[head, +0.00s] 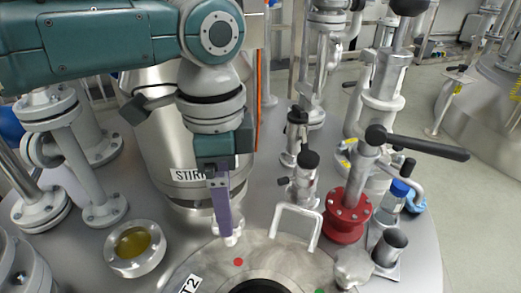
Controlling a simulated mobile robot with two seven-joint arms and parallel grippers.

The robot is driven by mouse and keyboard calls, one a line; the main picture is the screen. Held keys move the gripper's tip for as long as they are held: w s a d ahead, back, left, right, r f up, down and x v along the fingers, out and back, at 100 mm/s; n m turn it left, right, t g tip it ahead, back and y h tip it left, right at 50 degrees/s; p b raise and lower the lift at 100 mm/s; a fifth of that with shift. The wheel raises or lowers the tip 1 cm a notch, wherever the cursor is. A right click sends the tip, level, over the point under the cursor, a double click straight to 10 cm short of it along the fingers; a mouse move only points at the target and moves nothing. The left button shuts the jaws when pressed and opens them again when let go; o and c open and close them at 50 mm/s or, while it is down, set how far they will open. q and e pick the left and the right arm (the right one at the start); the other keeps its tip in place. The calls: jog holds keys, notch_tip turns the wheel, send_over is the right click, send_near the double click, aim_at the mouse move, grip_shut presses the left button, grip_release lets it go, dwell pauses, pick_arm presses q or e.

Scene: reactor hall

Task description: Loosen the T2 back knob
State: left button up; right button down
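The T2 label (188,285) lies at the lower left of a round grey hatch lid (268,258), cut off by the bottom edge. A small pale knob (232,239) stands at the lid's back left rim, partly covered by my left gripper. Another pale knob (353,268) stands at the lid's right rim. My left gripper (224,228) points down with its purple fingers at the back left knob. I see the fingers edge-on, so whether they are open, shut or touching the knob is unclear. My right gripper is not in view.
A white U-shaped handle (295,222) rises from the lid. Behind stand a steel stirrer housing (160,140) and a small black-capped valve (304,180). A red flange (347,215) with a black lever (425,146) is at right. A sight glass (133,245) is at left.

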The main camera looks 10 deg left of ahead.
pick_arm(q)
jog(key=m, duration=0.6)
notch_tip(320, 180, down, 6)
jog(key=b, duration=0.4)
